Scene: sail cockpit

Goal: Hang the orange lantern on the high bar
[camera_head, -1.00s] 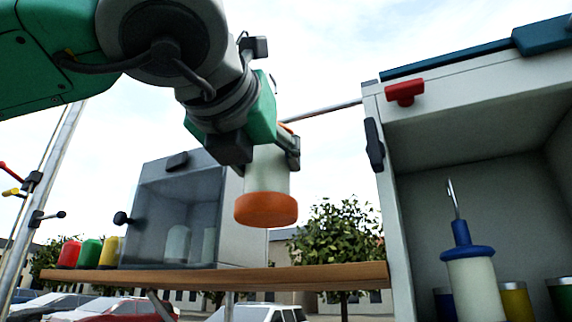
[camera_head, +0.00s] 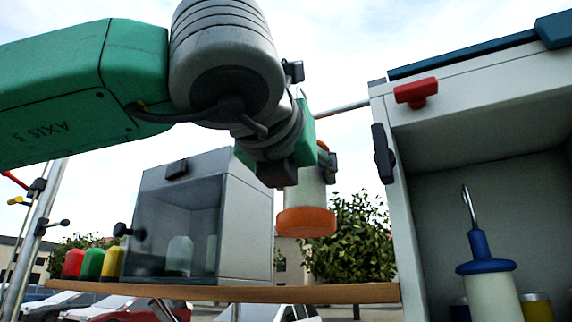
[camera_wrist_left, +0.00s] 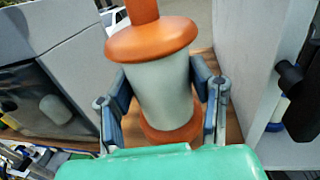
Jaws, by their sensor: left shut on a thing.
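The orange lantern (camera_head: 306,221) has a pale body and an orange base. It hangs upright in the air in my left gripper (camera_head: 312,178). In the left wrist view, the fingers of my gripper (camera_wrist_left: 162,92) press on both sides of the lantern's pale body (camera_wrist_left: 160,92); its orange cap shows above them. The lantern's top is largely hidden by my wrist in the head view. A thin metal bar (camera_head: 343,108) runs behind my gripper to the top corner of the right cabinet. My right gripper is not in view.
A wooden shelf (camera_head: 330,293) lies below the lantern. A glass-fronted box (camera_head: 180,215) stands left of it, near red, green and yellow lanterns. The open right cabinet (camera_head: 393,200) holds a blue-topped lantern (camera_head: 487,265) with a hook; a black handle (camera_head: 383,153) juts from its edge.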

